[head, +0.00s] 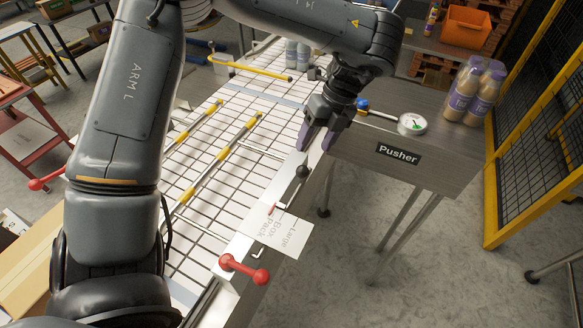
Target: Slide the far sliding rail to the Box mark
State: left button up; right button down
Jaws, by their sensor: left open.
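My left gripper (317,138) points down over the conveyor's side beam, its two purple-grey fingers apart and empty. A black knob (302,172) sits on the beam just below the fingers, apart from them as far as I can tell. A second striped rail (194,122) lies further left. A white label sheet (275,230) reading "Large" and "Box", partly legible, hangs on the beam, with a small red pointer near it. My right gripper is out of view.
A red-ended handle (245,268) sticks out at the beam's near end. The grey Pusher housing (430,135) with a dial gauge (411,124) and wrapped bottles (473,92) stands to the right. A yellow mesh fence (535,120) bounds the far right. The white roller bed (215,195) is largely clear.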

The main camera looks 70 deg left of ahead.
aim_at(305, 166)
pick_arm(q)
jog(key=x, duration=1)
jog(key=shift+w+d+f+p, duration=0.1)
jog(key=shift+p, duration=0.3)
grip_shut()
